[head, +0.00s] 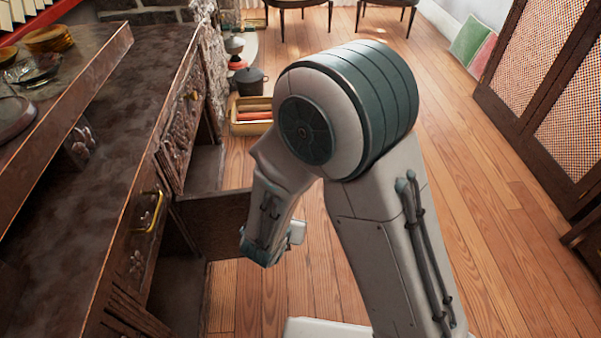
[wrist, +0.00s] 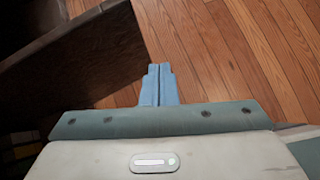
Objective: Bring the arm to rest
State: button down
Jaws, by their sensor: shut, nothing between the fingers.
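My arm fills the middle of the head view, bent at a large joint with its forearm pointing down beside the wooden sideboard (head: 110,190). My gripper shows in the wrist view (wrist: 158,72). Its two blue fingers are together with nothing between them, above the wooden floor (wrist: 215,60). In the head view the fingers cannot be made out clearly. A dark wooden panel (wrist: 85,60), seemingly part of the open furniture, lies left of the fingers in the wrist view, apart from them.
An open cabinet door or drawer (head: 215,222) juts from the sideboard near my forearm. A dark pot (head: 249,80) and a wooden crate (head: 250,127) stand on the floor behind. A lattice-door cabinet (head: 545,95) stands at right. The floor (head: 490,230) right of my arm is clear.

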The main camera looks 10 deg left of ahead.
jog(key=d+r+m+g+h+p, duration=0.2)
jog(key=d+r+m+h+p, duration=0.1)
jog(key=d+r+m+p, duration=0.75)
jog(key=d+r+m+g+h+p, duration=0.2)
jog(key=d+r+m+p, duration=0.4)
jog(key=d+r, duration=0.8)
jog(key=s+r+m+g+y+p, duration=0.1)
jog(key=s+r+m+y+p, duration=0.2)
jog(key=r+m+p, duration=0.4)
jog(key=s+d+r+m+g+y+p, duration=0.1)
jog(key=s+r+m+y+p, duration=0.1)
jog(key=s+r+m+p, duration=0.4)
notch_tip(320, 180, up, 14)
jog(key=m+p, duration=0.1)
jog(key=m, duration=0.4)
jog(key=shift+s+d+m+y, duration=0.15)
jog(key=shift+s+m+y, duration=0.15)
jog(key=shift+m+y, duration=0.1)
jog(key=shift+f, duration=0.1)
jog(key=shift+a, duration=0.2)
